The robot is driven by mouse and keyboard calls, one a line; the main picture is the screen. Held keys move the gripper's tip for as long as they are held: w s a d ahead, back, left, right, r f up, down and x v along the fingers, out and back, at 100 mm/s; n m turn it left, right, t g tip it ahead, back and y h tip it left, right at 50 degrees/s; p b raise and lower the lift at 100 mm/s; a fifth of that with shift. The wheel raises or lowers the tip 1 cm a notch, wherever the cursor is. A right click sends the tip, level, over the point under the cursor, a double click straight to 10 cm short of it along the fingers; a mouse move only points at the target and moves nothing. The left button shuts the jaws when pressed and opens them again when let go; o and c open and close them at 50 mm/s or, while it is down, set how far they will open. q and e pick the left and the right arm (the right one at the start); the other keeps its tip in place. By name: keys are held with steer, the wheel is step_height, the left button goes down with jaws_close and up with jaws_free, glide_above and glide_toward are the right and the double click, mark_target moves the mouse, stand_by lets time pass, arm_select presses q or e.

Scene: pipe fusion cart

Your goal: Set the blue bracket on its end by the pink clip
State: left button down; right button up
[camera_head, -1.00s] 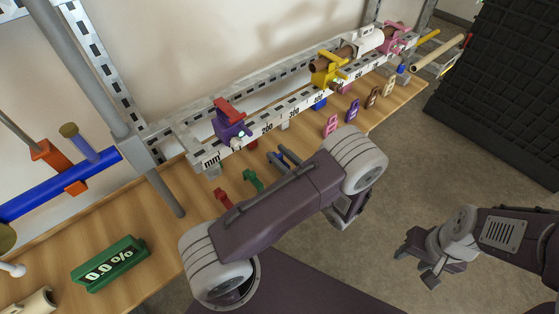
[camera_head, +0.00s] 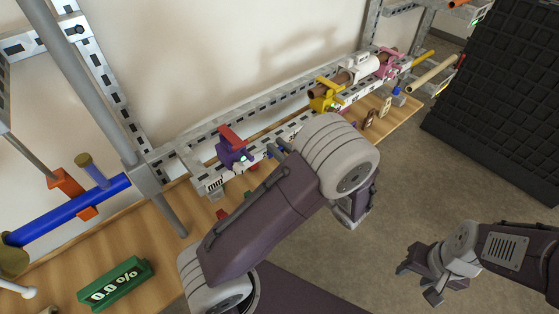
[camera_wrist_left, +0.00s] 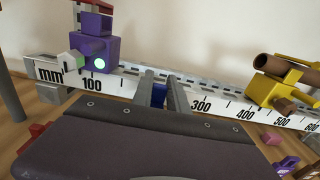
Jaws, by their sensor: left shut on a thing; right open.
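My left gripper (camera_head: 277,150) is in front of the ruled rail, right of the purple clamp. It is shut on a blue piece, the blue bracket (camera_wrist_left: 158,95), which shows between its fingers in the left wrist view. Much of the bracket is hidden by the fingers and wrist. The pink clip (camera_head: 388,66) is on the far right end of the rail, at the brown pipe, well apart from the bracket. My right gripper (camera_head: 425,275) is open and empty over the floor at lower right.
The purple clamp (camera_head: 232,147) with a red top and the yellow clamp (camera_head: 325,97) stand on the rail (camera_wrist_left: 215,108). A green readout box (camera_head: 115,283) lies on the wooden bench. Brown and tan tags (camera_head: 370,118) stand along the bench's front edge. My left arm hides the bench's middle.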

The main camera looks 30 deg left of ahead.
mark_target(280, 148)
arm_select(q)
step_height(280, 148, up, 15)
steer(key=p, duration=0.3)
steer(key=shift+p, duration=0.3)
stand_by(0.7)
